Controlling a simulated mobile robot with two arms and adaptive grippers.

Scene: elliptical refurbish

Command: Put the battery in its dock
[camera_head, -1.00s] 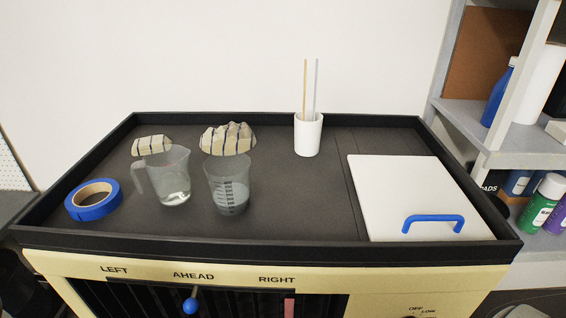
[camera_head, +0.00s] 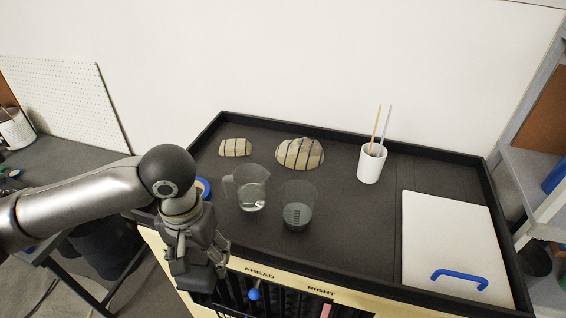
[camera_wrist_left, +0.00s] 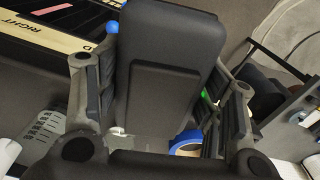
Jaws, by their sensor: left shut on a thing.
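My left gripper (camera_head: 205,268) is in front of the cart's front left corner, lower than the tray top. In the left wrist view, the gripper (camera_wrist_left: 160,95) is shut on a dark grey block, which looks like the battery (camera_wrist_left: 160,40), with a finger on each side. In the head view I cannot tell the battery apart from the gripper. I do not make out a dock in either view. My right gripper is not in view.
The black-rimmed cart tray (camera_head: 345,245) holds two clear measuring jugs (camera_head: 298,207), striped cloth bundles (camera_head: 300,153), a white cup of sticks (camera_head: 371,164) and a white lid (camera_head: 450,240) with a blue handle. A blue-knobbed lever (camera_head: 253,294) is on the cart's front.

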